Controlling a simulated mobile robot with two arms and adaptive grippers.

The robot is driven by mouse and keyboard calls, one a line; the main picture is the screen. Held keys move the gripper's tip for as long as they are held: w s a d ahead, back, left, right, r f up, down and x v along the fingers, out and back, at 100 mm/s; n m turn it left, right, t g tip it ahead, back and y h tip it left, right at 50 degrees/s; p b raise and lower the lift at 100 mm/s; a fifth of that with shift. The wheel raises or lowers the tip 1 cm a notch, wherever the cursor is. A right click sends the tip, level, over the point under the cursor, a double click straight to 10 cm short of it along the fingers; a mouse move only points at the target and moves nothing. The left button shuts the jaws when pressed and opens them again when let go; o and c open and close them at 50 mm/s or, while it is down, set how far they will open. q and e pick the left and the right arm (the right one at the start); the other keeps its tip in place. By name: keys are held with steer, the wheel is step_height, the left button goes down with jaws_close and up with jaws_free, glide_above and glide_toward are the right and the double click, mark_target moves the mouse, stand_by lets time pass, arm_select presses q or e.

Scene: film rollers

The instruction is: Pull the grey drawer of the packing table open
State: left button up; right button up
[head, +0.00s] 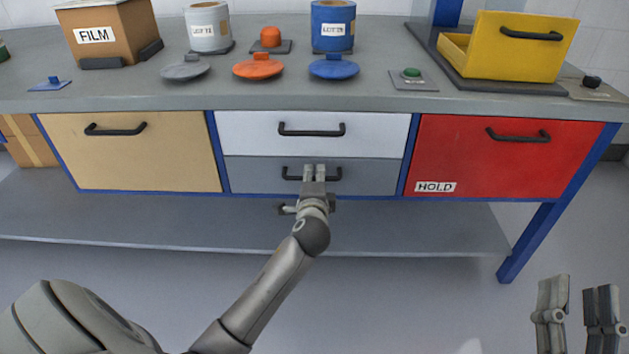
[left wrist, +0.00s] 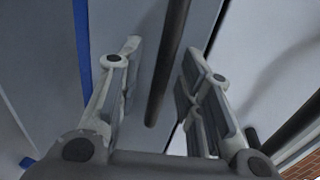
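The grey drawer (head: 250,176) is flush in the packing table, below the white drawer (head: 240,132). Its dark bar handle (head: 292,174) is partly hidden behind my left gripper (head: 314,172), which has its fingers at the handle's middle. In the left wrist view the handle (left wrist: 168,65) runs between the two fingers of the left gripper (left wrist: 158,85). The fingers stand apart with a gap on each side of the bar. My right gripper (head: 578,305) is open and empty at the lower right, away from the table.
A beige drawer (head: 135,160) is left and a red HOLD drawer (head: 480,165) right. A lower shelf (head: 130,220) runs below. The tabletop holds a FILM box (head: 110,35), canisters, lids and a yellow bin (head: 510,60). Floor in front looks clear.

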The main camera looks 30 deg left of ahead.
arm_select(q)
steer(key=shift+w+a, duration=0.15)
steer(key=shift+w, duration=0.1)
steer(key=shift+c, duration=0.2)
jaws_close()
